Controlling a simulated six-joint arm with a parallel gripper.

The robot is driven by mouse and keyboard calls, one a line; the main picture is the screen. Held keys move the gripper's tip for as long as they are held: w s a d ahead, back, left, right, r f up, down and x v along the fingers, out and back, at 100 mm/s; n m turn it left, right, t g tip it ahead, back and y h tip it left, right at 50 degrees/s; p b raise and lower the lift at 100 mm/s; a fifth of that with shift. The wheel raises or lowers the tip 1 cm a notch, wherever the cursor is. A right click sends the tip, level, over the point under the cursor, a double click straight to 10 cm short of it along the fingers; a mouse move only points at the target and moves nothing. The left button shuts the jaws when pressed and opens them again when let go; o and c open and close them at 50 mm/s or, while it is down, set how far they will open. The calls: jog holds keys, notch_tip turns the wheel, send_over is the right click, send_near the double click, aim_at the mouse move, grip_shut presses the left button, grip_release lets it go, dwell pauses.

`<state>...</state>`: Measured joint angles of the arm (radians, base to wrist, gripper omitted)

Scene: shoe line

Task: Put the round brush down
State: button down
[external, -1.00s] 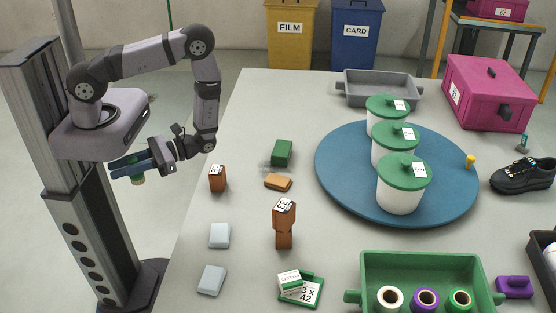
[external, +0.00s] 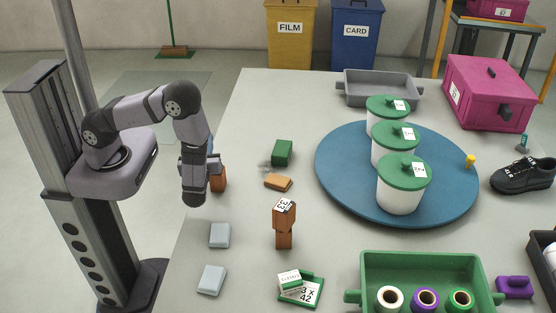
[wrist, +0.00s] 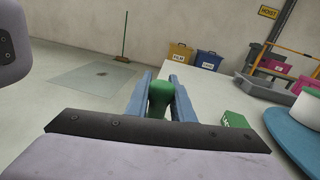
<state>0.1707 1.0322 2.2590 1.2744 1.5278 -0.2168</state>
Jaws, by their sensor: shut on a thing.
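The round brush (wrist: 161,96) shows in the wrist view as a rounded green body between the two blue fingers. My gripper (wrist: 160,82) is shut on it. It points away from the external camera, towards the back of the room. In the external view my arm hides the brush and most of the fingers; only a bit of blue finger shows. My gripper is near the left edge of the table (external: 258,105). Its height above the table top is hard to tell. The brush's underside is hidden.
A brown block (external: 218,180) stands close by at the table's left edge. The blue turntable (external: 335,185) carries white pots with green lids. The table's back left part is clear.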

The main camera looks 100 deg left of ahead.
jog(key=w+d+r+m+t+h+b, duration=0.1)
jog(key=w+d+m+t+h+b, duration=0.1)
jog(key=w+d+m+t, duration=0.45)
jog(key=w+d+m+t+h+b, duration=0.1)
jog(key=w+d+m+t+h, duration=0.15)
jog(key=w+t, duration=0.7)
jog(key=shift+w+d+f+m+g+y+b, duration=0.15)
jog(key=shift+f+g+b, duration=0.2)
jog(key=shift+f, duration=1.25)
jog(key=shift+w+d+f+m+g+b, duration=0.15)
jog(key=shift+f+g, duration=0.25)
jog(key=shift+f, duration=1.25)
jog(key=shift+w+f+g+y+b, duration=0.15)
jog(key=shift+f+g+b, duration=0.2)
jog(key=shift+f, duration=1.25)
jog(key=shift+f, duration=0.2)
jog(key=c, duration=1.5)
grip_release()
jog(key=shift+r, duration=0.1)
jog(key=shift+c, duration=0.2)
